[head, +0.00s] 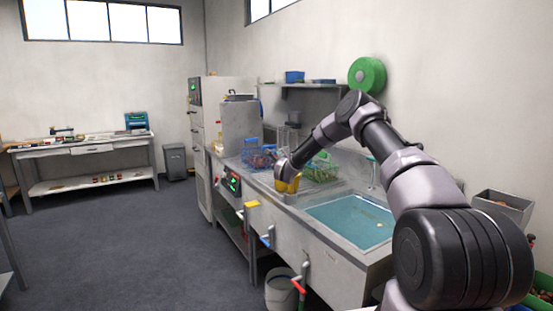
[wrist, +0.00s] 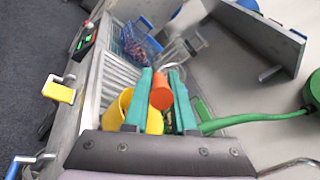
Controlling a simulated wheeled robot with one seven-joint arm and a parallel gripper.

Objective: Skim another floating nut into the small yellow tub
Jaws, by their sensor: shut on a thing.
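The small yellow tub (head: 289,185) stands on the steel counter beside the water basin, partly hidden by my gripper. It also shows in the wrist view (wrist: 119,108), close by the left finger. My gripper (wrist: 161,88) is shut on an orange handle (wrist: 161,93) between its teal fingers. What is at the handle's far end is hidden, so I cannot tell whether it bears a nut. In the head view my gripper (head: 283,174) is directly over the tub. The basin (head: 350,218) holds teal water, with a small pale floating nut (head: 380,225) near its right side.
A green hose (wrist: 240,119) passes right of the gripper. A white bucket (head: 280,290) stands on the floor below the basin. The floor at left is clear.

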